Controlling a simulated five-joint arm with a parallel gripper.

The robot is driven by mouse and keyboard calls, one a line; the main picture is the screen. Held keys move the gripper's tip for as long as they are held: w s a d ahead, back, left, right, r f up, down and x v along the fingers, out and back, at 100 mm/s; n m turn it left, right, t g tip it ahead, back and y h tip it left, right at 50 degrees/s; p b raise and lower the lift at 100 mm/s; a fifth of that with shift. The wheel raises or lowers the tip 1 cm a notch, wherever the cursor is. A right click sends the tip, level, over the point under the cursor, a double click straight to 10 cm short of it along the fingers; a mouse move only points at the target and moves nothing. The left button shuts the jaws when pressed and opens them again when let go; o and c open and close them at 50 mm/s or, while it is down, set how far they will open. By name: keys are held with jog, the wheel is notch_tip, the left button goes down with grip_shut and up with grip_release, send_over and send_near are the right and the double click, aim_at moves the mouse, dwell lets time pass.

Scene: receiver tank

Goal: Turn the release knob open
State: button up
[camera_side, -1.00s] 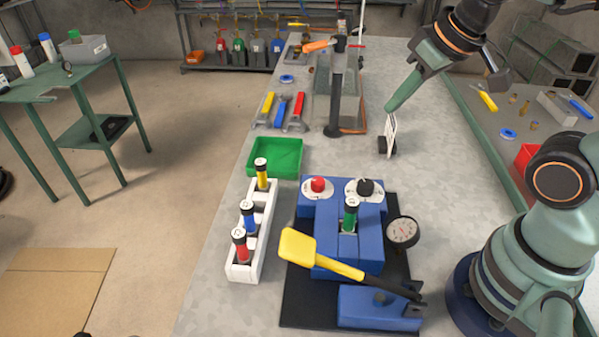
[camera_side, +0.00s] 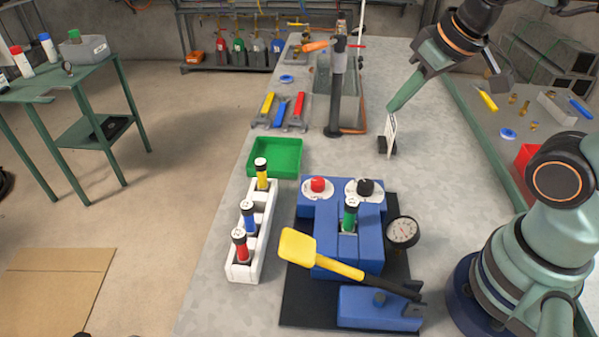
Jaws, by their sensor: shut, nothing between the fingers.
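A blue fixture (camera_side: 328,232) stands on a black mat on the bench. On its top are a red knob (camera_side: 318,184) at left and a black knob (camera_side: 365,187) at right, each on a white round dial. The frames do not show which one is the release knob, and the dial markings are too small to read. My gripper (camera_side: 390,108) is shut and empty.
A green-bodied cylinder (camera_side: 350,214) sits in the fixture, with a yellow-handled lever (camera_side: 322,254) in front. A gauge (camera_side: 402,232) is at its right. A white rack (camera_side: 246,262) holds several cylinders at left. A green tray (camera_side: 275,157) and a dark post (camera_side: 336,95) stand behind.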

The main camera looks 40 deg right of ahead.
jog(key=o, duration=1)
jog(key=shift+w+a, duration=0.15)
jog(key=shift+w, duration=0.1)
jog(key=m+g, duration=0.6)
jog(key=m, duration=0.1)
send_over(317, 181)
notch_tip(317, 181, down, 8)
notch_tip(317, 181, down, 12)
jog(key=shift+r, duration=0.15)
grip_shut()
